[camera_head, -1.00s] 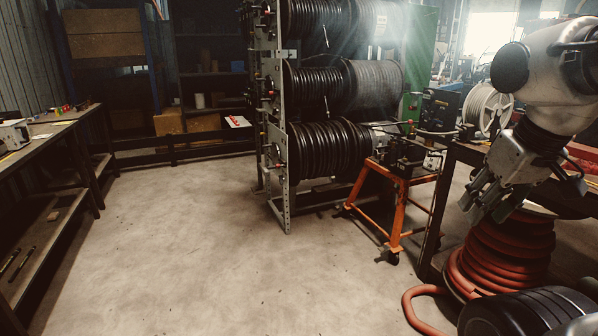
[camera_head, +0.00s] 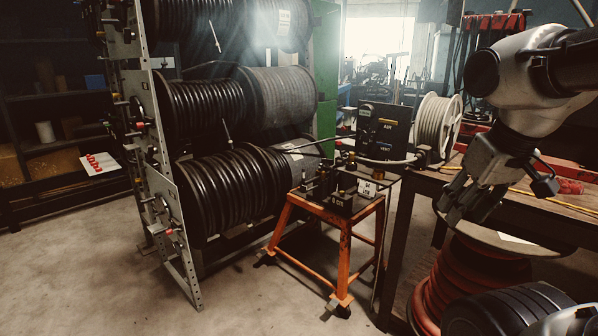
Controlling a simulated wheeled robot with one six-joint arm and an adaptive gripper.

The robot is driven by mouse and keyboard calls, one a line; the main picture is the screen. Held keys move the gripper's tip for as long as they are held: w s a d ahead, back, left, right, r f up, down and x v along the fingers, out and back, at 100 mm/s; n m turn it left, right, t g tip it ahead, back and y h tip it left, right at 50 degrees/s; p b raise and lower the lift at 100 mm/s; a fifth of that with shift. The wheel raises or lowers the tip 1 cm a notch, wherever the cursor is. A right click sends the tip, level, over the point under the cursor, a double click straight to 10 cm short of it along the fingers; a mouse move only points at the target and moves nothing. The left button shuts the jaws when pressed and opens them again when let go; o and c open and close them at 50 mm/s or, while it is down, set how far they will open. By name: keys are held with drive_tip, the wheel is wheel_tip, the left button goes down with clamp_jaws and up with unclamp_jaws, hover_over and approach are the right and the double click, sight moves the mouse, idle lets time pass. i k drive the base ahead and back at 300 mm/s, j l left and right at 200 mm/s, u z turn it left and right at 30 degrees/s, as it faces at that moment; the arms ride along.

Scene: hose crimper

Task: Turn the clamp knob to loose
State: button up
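A small orange stand (camera_head: 342,222) carries a dark clamp fixture (camera_head: 345,190) with several small posts and knobs and a white label. The clamp knob is too small to single out or to read its setting. My gripper (camera_head: 462,212) hangs at the right with its fingers pointing down and to the left. The fingers look apart, with nothing between them. It appears well to the right of the fixture and not touching it.
A hose reel rack (camera_head: 168,190) stands left of the stand. A workbench (camera_head: 408,182) with a black AIR/VENT box (camera_head: 384,130) and a pale reel (camera_head: 436,126) lies behind and right. A red hose coil (camera_head: 465,275) sits below my gripper. Floor at left front is clear.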

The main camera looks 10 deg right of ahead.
sight(327, 162)
drive_tip(key=i+j+z, duration=0.1)
drive_tip(key=i, duration=0.3)
drive_tip(key=i+j+z, duration=0.15)
drive_tip(key=i, duration=0.25)
drive_tip(key=i+j+u, duration=0.1)
drive_tip(key=i, duration=0.55)
drive_tip(key=i+j+u, duration=0.1)
drive_tip(key=i+j, duration=0.2)
drive_tip(key=i, duration=0.35)
